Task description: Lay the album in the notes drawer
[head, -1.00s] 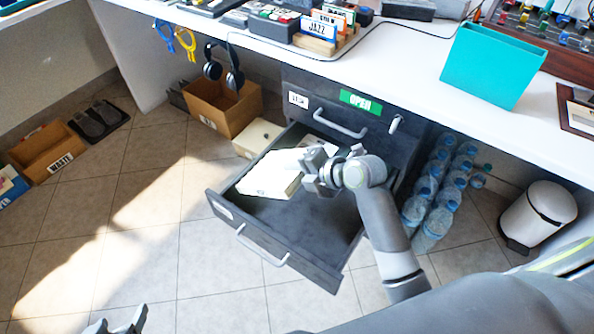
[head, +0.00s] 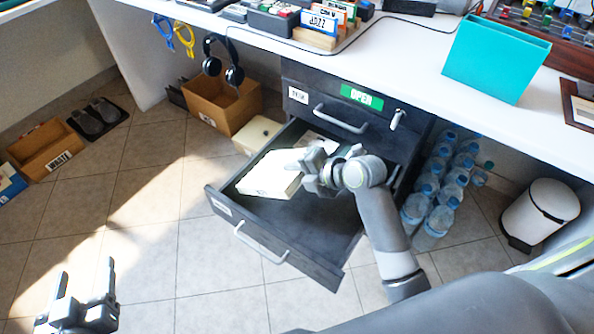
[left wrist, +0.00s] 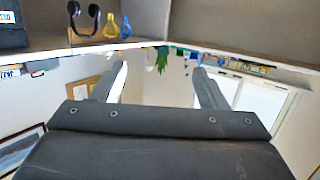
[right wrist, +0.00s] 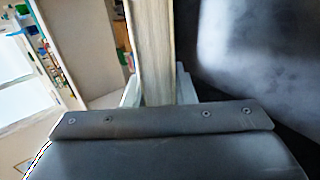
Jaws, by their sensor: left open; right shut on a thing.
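The album (head: 270,174) is a pale, thick, book-like block, lying nearly flat within the outline of the pulled-out lower drawer (head: 318,232). Whether it touches the drawer floor is hard to tell. My right gripper (head: 312,170) is shut on the album's right end, over the drawer. In the right wrist view the album's page edge (right wrist: 153,50) stands between the fingers. The drawer's front label is too small to read. My left gripper (head: 85,285) is open and empty above the floor at lower left, away from the drawer; its spread fingers show in the left wrist view (left wrist: 158,85).
The closed upper drawer (head: 340,118) carries a green OPEN sign. A cardboard box (head: 222,108) and a cream box stand left of the drawer. Water bottles (head: 430,205) and a white bin (head: 540,215) stand right. A teal box (head: 495,60) sits on the white desk.

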